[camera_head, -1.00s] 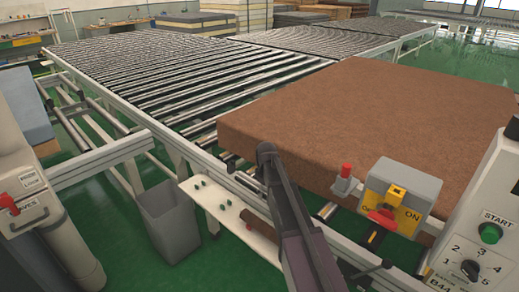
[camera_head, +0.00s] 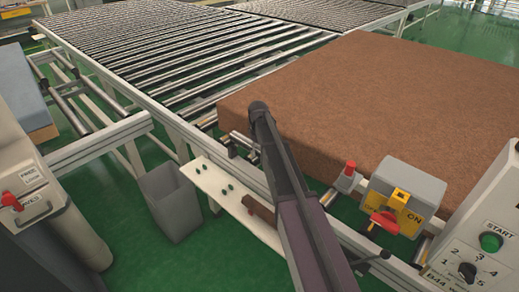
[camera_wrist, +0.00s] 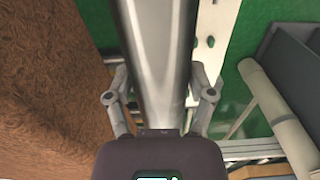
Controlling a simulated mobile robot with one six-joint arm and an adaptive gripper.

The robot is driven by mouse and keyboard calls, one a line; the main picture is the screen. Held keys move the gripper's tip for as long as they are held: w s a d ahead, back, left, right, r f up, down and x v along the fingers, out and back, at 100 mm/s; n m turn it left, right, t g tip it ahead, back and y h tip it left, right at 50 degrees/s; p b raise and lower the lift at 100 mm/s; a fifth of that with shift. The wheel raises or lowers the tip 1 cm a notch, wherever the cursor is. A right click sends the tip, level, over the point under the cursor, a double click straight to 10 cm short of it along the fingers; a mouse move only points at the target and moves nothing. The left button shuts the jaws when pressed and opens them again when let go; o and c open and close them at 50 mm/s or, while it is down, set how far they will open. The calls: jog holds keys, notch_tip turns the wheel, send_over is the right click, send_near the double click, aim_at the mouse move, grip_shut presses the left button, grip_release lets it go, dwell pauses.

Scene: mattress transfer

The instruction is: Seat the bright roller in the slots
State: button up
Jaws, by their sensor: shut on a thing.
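The bright roller (camera_wrist: 160,55) is a smooth shiny metal cylinder running up the middle of the wrist view. My gripper (camera_wrist: 161,92) is around it, with one finger on each side. In the head view, my arm hides most of the gripper; a small bright metal part (camera_head: 240,139) shows just left of the arm, by the front rail, and I cannot tell if it is the roller. The conveyor's near side rail (camera_head: 185,137) runs below the brown mattress. The slots cannot be made out in either view.
The brown mattress (camera_head: 390,95) lies on the conveyor, close beside my arm. A switch box (camera_head: 402,195) and red button (camera_head: 349,168) stand right of my arm.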

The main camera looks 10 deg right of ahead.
jog(key=shift+f, duration=0.1)
jog(key=shift+f+b, duration=2.75)
jog(key=shift+b, duration=0.15)
jog(key=shift+f+b, duration=1.55)
jog(key=shift+f, duration=0.05)
dwell(0.7)
jog(key=o, duration=1.3)
jog(key=shift+r, duration=0.15)
notch_tip(320, 180, up, 9)
jog(key=p, duration=0.9)
jog(key=shift+f, duration=0.2)
